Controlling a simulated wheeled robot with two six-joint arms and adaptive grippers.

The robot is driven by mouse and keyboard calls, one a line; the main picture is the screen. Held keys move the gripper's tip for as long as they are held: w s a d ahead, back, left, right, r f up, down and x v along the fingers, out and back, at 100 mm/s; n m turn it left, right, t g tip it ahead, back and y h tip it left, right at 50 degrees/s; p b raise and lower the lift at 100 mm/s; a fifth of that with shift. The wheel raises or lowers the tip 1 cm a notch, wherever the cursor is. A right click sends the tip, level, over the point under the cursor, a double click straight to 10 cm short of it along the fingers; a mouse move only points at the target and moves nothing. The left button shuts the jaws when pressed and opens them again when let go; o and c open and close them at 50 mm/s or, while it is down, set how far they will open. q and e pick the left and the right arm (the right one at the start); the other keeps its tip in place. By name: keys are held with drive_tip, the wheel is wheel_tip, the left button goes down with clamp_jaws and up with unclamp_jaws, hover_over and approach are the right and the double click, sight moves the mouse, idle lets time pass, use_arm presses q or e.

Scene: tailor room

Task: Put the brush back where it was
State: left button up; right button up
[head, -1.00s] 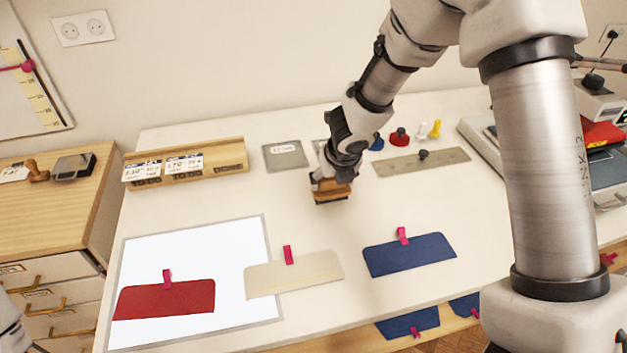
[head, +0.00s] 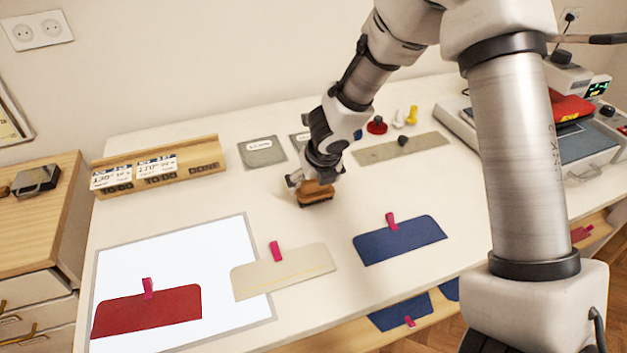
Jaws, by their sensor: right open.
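The brush (head: 317,196), with a brown wooden back and dark bristles, is on the white table in the middle of the head view, bristles down. It appears to rest on the tabletop. My right gripper (head: 312,182) is directly above it, pointing down, with its open fingers close about the brush's back. Whether the fingers touch the wood cannot be told, and the gripper hides part of the brush's top. My left gripper is out of view.
A wooden card holder (head: 205,178) and a grey plate (head: 262,152) stand behind left. A grey metal strip (head: 385,150) lies behind right. Red (head: 150,311), cream (head: 283,272) and blue (head: 400,241) fabric pieces lie in front. Bare tabletop surrounds the brush.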

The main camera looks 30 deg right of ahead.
drive_tip(key=shift+r, duration=0.25)
drive_tip(key=p+v, duration=0.5)
drive_tip(key=v, duration=0.6)
drive_tip(key=shift+s+r, duration=0.25)
drive_tip(key=shift+r, duration=0.05)
